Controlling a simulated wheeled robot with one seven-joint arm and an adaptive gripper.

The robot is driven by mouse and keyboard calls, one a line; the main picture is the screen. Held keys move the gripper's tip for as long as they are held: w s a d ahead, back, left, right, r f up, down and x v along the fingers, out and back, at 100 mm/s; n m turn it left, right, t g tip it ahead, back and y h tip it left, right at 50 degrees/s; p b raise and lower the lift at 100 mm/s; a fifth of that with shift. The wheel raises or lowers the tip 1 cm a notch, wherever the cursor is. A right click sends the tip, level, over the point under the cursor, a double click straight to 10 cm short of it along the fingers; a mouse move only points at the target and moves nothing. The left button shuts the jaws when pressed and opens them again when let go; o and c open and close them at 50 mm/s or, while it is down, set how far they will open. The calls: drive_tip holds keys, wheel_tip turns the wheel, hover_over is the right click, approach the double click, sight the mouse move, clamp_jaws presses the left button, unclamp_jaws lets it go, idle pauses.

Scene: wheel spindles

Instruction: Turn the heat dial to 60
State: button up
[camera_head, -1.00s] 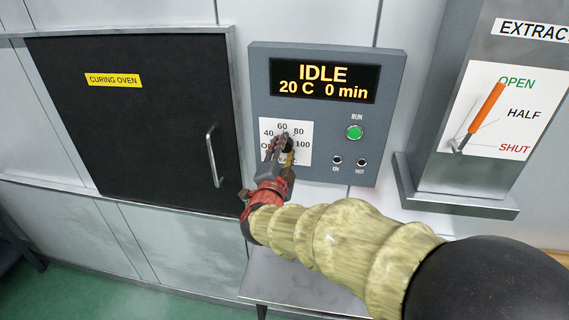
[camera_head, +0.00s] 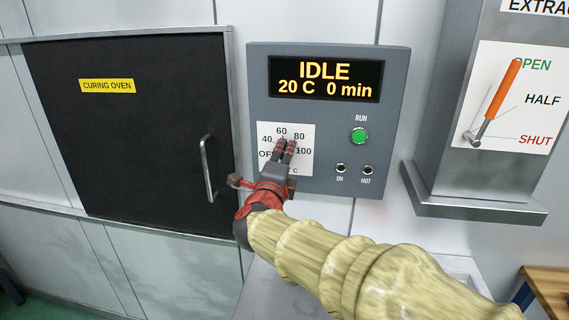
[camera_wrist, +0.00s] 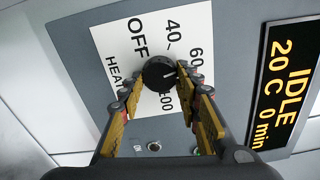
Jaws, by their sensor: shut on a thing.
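The heat dial is a round black knob (camera_wrist: 158,72) on a white scale plate (camera_head: 268,130) marked OFF, 40, 60, 80 and 100. My gripper (camera_head: 285,147) is at the dial, and its fingers hide most of the knob in the head view. In the wrist view my gripper (camera_wrist: 160,84) has one fingertip on each side of the knob and is shut on it. A small pale mark on the knob lies toward the 60 to 80 side, but its exact reading is unclear. The display (camera_head: 325,79) reads IDLE, 20 C, 0 min.
A green RUN button (camera_head: 359,136) and two small lamps (camera_head: 354,169) are right of the dial. The curing oven door (camera_head: 130,150) with its handle (camera_head: 208,168) is at left. An orange extractor lever (camera_head: 500,90) stands at right.

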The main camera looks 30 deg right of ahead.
idle(0.5)
drive_tip(key=o, duration=1.1)
drive_tip(key=v, duration=1.2)
